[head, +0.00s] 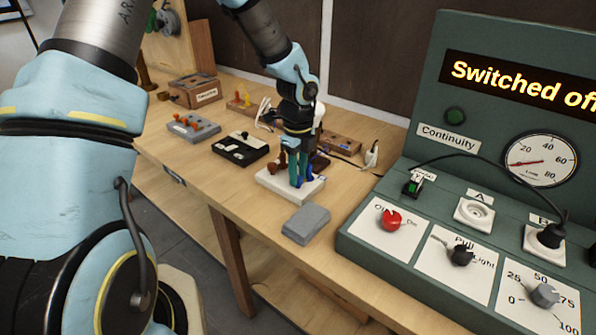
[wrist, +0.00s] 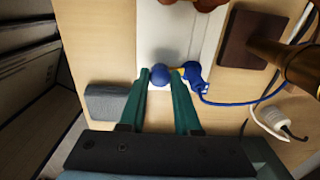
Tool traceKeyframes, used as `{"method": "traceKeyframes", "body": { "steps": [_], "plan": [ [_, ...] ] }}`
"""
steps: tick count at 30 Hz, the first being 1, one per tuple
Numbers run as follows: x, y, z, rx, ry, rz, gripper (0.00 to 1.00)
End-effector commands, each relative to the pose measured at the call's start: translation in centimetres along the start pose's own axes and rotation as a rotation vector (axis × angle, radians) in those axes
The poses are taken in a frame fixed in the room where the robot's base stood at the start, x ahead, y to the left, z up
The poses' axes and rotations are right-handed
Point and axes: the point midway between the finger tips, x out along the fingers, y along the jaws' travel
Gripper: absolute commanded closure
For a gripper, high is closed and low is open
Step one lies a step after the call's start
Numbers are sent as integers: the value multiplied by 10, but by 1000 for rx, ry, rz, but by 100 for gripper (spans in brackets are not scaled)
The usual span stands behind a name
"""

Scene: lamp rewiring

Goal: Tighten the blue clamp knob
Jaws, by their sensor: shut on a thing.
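The blue clamp knob (wrist: 160,75) sits at the near end of a white base (wrist: 180,40) in the wrist view. My gripper (wrist: 162,76) has its two teal fingers on either side of the knob and is shut on it. In the head view my gripper (head: 299,182) points down at the white base (head: 270,184), and the fingers hide most of the knob there. A blue wire end (wrist: 197,80) lies just right of the right finger, with its blue cord running right. Whether the clamp is tight cannot be seen.
A grey block (head: 306,224) lies in front of the white base. A black tray (head: 240,148) and a grey box with orange knobs (head: 192,128) stand to the left. A green control panel (head: 440,215) fills the right. A white plug (wrist: 272,122) lies on the table.

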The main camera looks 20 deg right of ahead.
Motion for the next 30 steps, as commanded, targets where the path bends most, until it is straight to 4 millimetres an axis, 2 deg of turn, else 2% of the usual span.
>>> {"method": "traceKeyframes", "body": {
  "steps": [10, 11, 14, 23, 26, 30],
  "plan": [
    [-1, -1, 0, 4, -1, -3, 100],
    [-1, -1, 0, 4, -1, -3, 66],
    [-1, -1, 0, 4, -1, -3, 56],
    [-3, -1, 0, 2, -1, -2, 56],
    [-12, -1, 1, 2, -2, -4, 56],
    [-37, -1, 2, 1, -4, -6, 56]
  ]
}}
